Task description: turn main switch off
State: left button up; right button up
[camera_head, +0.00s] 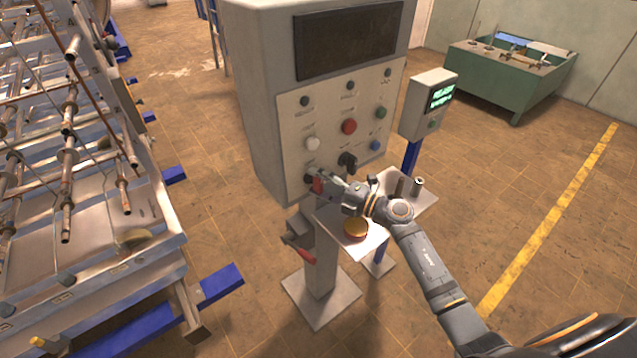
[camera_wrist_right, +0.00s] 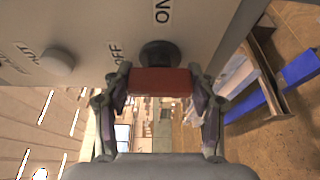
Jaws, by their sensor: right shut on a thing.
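The main switch has a red handle (camera_head: 317,185) on a dark round base, low on the left of the control cabinet's front panel. In the right wrist view the red handle (camera_wrist_right: 161,81) lies crosswise between my fingers, in front of the dark base (camera_wrist_right: 160,53). An "ON" label (camera_wrist_right: 162,11) and an "OFF" label (camera_wrist_right: 117,52) are beside it. My right gripper (camera_head: 325,181) is shut on the red handle; it also shows in the right wrist view (camera_wrist_right: 160,88). My left gripper is out of view.
The grey control cabinet (camera_head: 262,100) carries several buttons and a black knob (camera_head: 347,161). A small display box (camera_head: 425,105) stands right. A metal rack (camera_head: 90,190) fills the left.

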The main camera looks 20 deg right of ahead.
jog(key=shift+f, duration=0.1)
jog(key=o, duration=1.2)
jog(key=shift+c, duration=0.2)
jog(key=shift+s+d, duration=0.2)
jog(key=shift+s, duration=0.1)
jog(key=v, duration=1.1)
jog(key=shift+s+d, duration=0.1)
jog(key=shift+d, duration=0.1)
